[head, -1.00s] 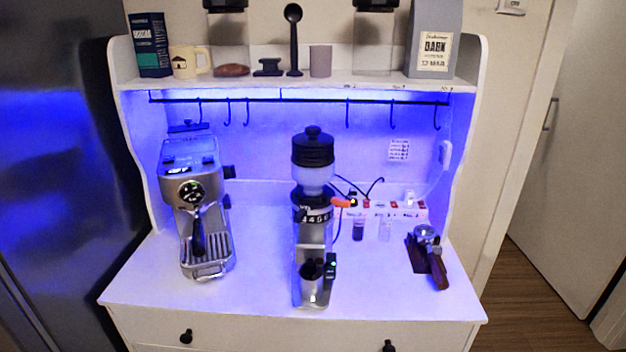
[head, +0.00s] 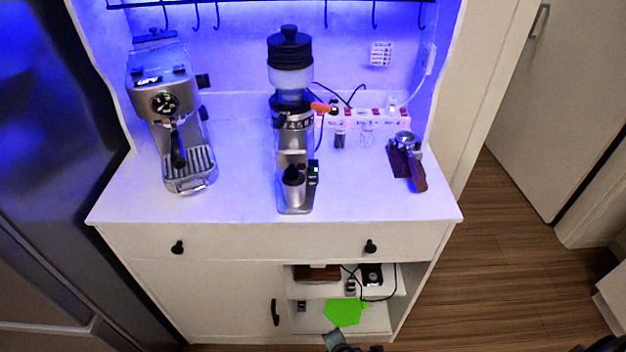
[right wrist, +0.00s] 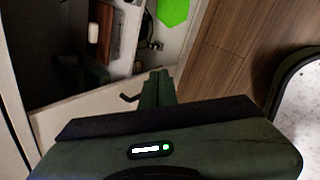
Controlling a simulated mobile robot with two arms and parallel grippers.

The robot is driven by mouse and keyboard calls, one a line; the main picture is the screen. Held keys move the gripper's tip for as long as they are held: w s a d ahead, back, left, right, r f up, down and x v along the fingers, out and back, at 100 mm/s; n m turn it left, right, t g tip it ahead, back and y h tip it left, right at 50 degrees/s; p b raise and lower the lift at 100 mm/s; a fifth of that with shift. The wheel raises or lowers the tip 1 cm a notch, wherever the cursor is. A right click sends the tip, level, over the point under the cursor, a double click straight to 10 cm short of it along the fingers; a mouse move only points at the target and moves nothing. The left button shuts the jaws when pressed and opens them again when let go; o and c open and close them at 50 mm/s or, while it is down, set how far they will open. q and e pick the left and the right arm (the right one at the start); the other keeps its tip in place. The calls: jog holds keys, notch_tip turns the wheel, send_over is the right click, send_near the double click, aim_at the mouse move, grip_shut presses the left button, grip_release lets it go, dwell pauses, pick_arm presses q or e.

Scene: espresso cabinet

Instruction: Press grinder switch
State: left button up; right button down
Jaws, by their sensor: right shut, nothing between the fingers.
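The coffee grinder (head: 292,122) stands upright on the white counter, in the middle of the head view. It has a black lid, a clear hopper and a silver body. A small dark part with a green light (head: 312,172) is on its lower right side; I cannot tell whether this is the switch. A dark-topped cup (head: 293,188) sits at the grinder's base. My right gripper (right wrist: 157,88) is shut and empty, low in front of the cabinet's open shelves. Its tip (head: 334,340) shows at the bottom of the head view, well below and apart from the grinder. My left gripper is out of view.
An espresso machine (head: 170,112) stands left on the counter (head: 240,205). A portafilter (head: 408,160) rests at the right. A power strip (head: 375,114) with red switches lies behind. The open shelves hold a green hexagonal item (head: 344,312). Wood floor (head: 510,260) is free at right.

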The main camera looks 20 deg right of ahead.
aim_at(314, 176)
jog(key=w+a+r+n+t, duration=0.3)
jog(key=w+r+n, duration=0.4)
jog(key=r, duration=0.7)
jog(key=w+r+n+t+h, duration=0.3)
jog(key=r+n+t, duration=0.2)
jog(key=r, duration=2.1)
jog(key=shift+d+r+n, duration=0.15)
jog(key=shift+d+n, duration=0.1)
jog(key=shift+n, duration=0.15)
jog(key=shift+w, duration=0.2)
jog(key=x, duration=0.4)
jog(key=r+p+x, duration=0.1)
jog(key=x, duration=0.4)
jog(key=p+x, duration=0.1)
jog(key=x, duration=0.3)
jog(key=shift+w+d+r, duration=0.25)
jog(key=shift+w, duration=0.2)
